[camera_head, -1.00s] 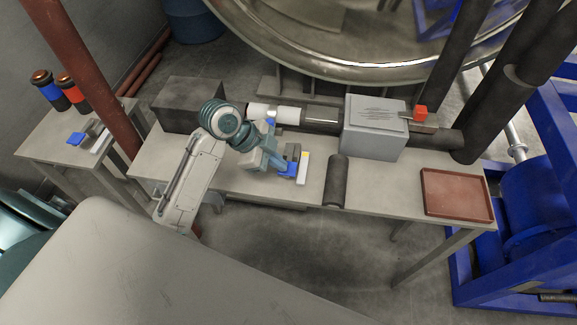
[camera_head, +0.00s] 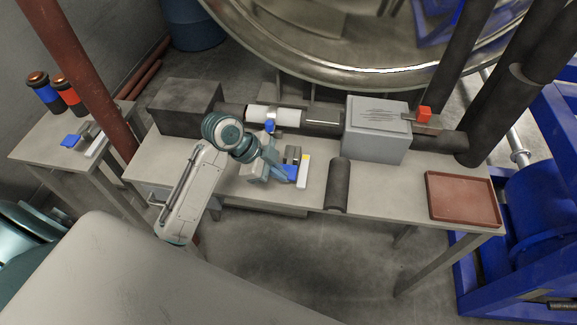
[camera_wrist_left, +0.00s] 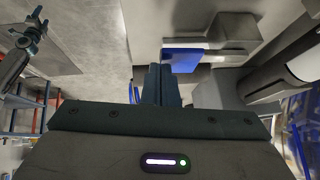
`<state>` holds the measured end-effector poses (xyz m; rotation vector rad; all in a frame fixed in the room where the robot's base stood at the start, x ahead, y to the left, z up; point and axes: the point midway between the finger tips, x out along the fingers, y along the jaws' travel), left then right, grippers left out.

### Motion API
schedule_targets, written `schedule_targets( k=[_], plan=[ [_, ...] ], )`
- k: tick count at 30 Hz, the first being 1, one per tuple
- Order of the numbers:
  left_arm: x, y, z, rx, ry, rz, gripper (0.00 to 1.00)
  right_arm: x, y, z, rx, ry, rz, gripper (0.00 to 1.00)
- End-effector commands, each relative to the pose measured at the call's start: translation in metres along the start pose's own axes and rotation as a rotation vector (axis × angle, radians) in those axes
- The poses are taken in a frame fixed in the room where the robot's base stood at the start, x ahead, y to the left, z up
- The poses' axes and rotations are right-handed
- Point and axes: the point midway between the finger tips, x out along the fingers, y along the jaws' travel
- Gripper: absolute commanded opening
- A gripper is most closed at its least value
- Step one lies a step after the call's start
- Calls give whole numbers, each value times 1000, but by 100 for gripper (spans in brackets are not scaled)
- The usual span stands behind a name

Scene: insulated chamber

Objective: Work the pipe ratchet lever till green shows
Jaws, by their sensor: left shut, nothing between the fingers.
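My left gripper (camera_head: 275,159) is shut and empty, low over the bench beside a small fixture. In the left wrist view its fingers (camera_wrist_left: 161,84) are closed together and point towards a blue plate (camera_wrist_left: 182,59) on a grey bracket (camera_wrist_left: 226,38). I cannot tell whether they touch. In the head view a blue piece (camera_head: 270,126) sits at the front of the pipe's white sleeve (camera_head: 275,115), just behind my gripper. The fixture has a blue part (camera_head: 291,172) and a white-and-yellow strip (camera_head: 304,172). No green indicator shows on the pipe. My right gripper is not in view.
A grey box (camera_head: 377,128) with an orange-red cube (camera_head: 424,112) beside it stands around the pipe. A dark block (camera_head: 185,108) is at the pipe's left end. A dark half-cylinder (camera_head: 337,186) and a red-brown tray (camera_head: 463,198) lie on the bench to the right.

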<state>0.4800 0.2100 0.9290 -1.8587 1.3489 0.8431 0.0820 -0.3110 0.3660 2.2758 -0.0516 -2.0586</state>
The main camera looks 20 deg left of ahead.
Motion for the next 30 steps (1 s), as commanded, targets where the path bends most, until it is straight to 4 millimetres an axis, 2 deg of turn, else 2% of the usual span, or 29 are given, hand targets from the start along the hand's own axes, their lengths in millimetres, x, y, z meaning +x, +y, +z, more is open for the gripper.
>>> schedule_targets(
  k=[20, 30],
  plan=[
    [27, 0, 18, -1, 0, 0, 0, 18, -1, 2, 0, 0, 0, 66],
    [22, 0, 15, 0, 0, 0, 0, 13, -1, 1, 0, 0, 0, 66]
  ],
)
